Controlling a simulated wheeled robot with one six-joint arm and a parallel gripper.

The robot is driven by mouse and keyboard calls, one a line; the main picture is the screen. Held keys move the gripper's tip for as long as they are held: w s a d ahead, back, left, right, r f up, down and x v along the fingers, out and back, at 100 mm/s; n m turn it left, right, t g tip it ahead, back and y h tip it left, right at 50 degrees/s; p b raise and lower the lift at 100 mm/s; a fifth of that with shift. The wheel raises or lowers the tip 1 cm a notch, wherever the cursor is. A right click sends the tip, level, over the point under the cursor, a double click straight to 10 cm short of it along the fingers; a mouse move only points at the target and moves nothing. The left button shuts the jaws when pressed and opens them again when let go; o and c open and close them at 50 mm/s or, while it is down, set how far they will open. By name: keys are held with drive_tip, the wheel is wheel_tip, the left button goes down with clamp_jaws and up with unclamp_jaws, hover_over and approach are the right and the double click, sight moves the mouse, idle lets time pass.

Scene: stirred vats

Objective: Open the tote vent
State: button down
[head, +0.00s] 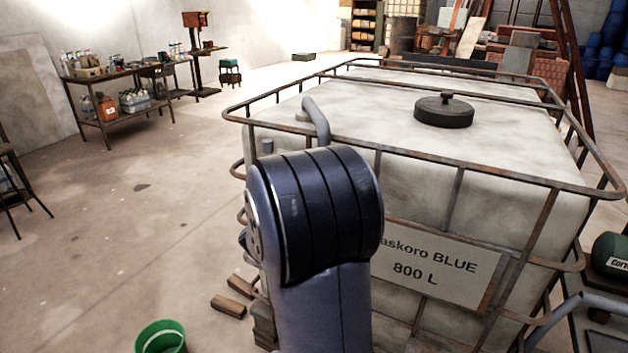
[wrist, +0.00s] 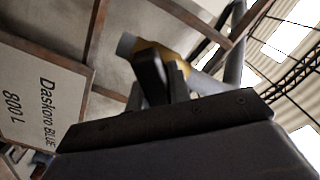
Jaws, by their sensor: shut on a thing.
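The white caged tote (head: 400,110) stands ahead, with a black round lid (head: 443,112) on its top. A grey bent pipe (head: 318,122) rises at its near left corner, and a small grey stub (head: 268,146) is beside it. My arm hides much of that corner and my gripper in the head view. In the wrist view my gripper (wrist: 166,72) is shut on a yellow-brown fitting (wrist: 177,64) on a grey pipe, in front of the tote wall (wrist: 120,40). The dark fingers partly hide the fitting. I cannot tell which part is the vent.
A rusty cage rail (head: 480,172) runs around the tote. A sign (head: 435,262) reads "800 L". A bench (head: 110,95) with bottles stands farther back. The floor between is mostly clear.

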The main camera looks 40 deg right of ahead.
drive_tip(key=n+p, duration=0.3)
drive_tip(key=n, duration=0.1)
drive_tip(key=shift+r+n, duration=0.1)
drive_tip(key=shift+n, duration=0.2)
drive_tip(key=n+p, duration=0.2)
drive_tip(key=n, duration=0.2)
idle(0.3)
drive_tip(key=c, duration=1.3)
unclamp_jaws()
drive_tip(key=shift+a, duration=0.1)
drive_tip(key=b+v, duration=0.1)
drive_tip(key=v, duration=0.9)
drive_tip(key=shift+s+a, duration=0.15)
drive_tip(key=shift+a, duration=0.1)
